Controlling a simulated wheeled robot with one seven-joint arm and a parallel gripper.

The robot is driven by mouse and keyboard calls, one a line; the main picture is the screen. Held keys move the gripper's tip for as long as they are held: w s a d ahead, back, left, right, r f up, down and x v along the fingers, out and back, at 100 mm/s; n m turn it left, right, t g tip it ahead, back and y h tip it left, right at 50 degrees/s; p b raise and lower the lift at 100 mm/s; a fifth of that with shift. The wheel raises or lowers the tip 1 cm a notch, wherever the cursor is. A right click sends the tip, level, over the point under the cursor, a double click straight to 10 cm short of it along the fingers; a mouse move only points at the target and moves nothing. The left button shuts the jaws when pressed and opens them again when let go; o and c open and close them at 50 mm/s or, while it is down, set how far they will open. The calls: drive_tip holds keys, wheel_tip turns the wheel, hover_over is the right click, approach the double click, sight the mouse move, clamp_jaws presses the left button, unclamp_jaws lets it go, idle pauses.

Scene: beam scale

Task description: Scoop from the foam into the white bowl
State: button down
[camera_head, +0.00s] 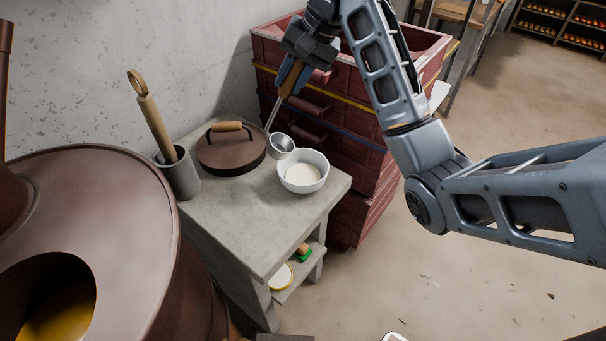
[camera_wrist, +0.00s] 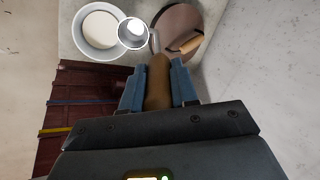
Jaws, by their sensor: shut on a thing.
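My gripper (camera_head: 292,78) is shut on the wooden handle of a metal ladle (camera_head: 281,142), also seen in the wrist view (camera_wrist: 157,78). The ladle hangs down, its cup beside the white bowl (camera_head: 321,178). In the wrist view the cup (camera_wrist: 131,34) overlaps the rim of the white bowl (camera_wrist: 78,40); whether they touch I cannot tell. The cup has a bright white patch inside, contents or glare. The bowl holds a pale cream layer (camera_head: 302,173). A brown vessel (camera_head: 110,180) at the left has an opening showing amber contents (camera_head: 60,318); no distinct foam is visible there.
A brown lid (camera_head: 232,152) with a wooden handle lies on the grey stand (camera_head: 250,228), left of the bowl. A grey holder (camera_head: 180,177) with a wooden-handled tool stands at the stand's left. Red stacked boxes (camera_head: 345,150) rise close behind. Open floor lies to the right.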

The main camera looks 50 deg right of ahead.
drive_tip(key=shift+r, duration=2.45)
drive_tip(key=shift+d+r+g+h, duration=0.1)
drive_tip(key=shift+g+h, duration=0.2)
drive_tip(key=shift+g, duration=0.2)
drive_tip(key=shift+g+h, duration=1.1)
drive_tip(key=shift+g, duration=0.6)
drive_tip(key=s+a+r, duration=0.2)
drive_tip(key=s, duration=0.7)
drive_tip(key=shift+s+a+r, duration=0.3)
drive_tip(key=shift+a+r, duration=0.05)
drive_tip(key=shift+a, duration=0.05)
